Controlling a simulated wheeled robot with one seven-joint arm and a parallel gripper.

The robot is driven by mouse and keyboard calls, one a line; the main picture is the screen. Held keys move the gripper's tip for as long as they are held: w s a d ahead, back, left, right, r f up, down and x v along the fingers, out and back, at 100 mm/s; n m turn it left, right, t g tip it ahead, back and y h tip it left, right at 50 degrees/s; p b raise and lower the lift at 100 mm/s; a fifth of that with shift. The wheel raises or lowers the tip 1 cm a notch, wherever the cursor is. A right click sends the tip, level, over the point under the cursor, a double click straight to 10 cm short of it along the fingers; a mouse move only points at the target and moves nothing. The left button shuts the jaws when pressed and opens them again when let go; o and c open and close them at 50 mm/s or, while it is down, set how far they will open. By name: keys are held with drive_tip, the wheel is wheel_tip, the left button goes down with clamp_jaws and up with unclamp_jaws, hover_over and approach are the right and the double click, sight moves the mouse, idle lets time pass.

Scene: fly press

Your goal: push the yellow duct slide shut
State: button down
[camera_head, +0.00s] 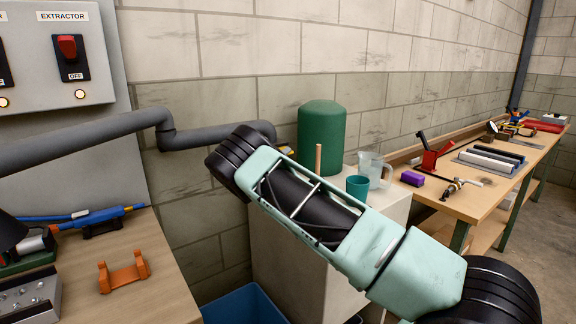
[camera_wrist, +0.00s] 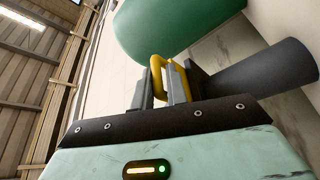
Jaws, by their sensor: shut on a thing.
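The yellow duct slide shows in the wrist view as a yellow loop handle (camera_wrist: 168,58) beside the dark grey duct (camera_wrist: 262,80). My gripper (camera_wrist: 172,76) is shut on this handle, with the grey fingers on either side of it. In the head view only a small bit of yellow (camera_head: 284,149) shows at the duct's end, next to my forearm. My arm hides the gripper and most of the slide there. I cannot tell how far the slide is in.
A green tank (camera_head: 322,138) stands close behind the handle. A teal cup (camera_head: 358,187) and a clear jug (camera_head: 376,168) stand on the white cabinet. A workbench (camera_head: 145,270) is at left, and a blue bin (camera_head: 243,304) is on the floor.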

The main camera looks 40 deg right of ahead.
drive_tip(key=shift+w+r, duration=0.1)
drive_tip(key=shift+r, duration=0.15)
drive_tip(key=c, duration=1.5)
unclamp_jaws()
drive_tip(key=shift+a+f, duration=0.1)
drive_tip(key=shift+f, duration=0.05)
drive_tip(key=shift+a+f, duration=0.1)
drive_tip(key=shift+a, duration=0.2)
drive_tip(key=b+v, duration=0.3)
drive_tip(key=v, duration=1.3)
drive_tip(key=shift+s+a, duration=0.3)
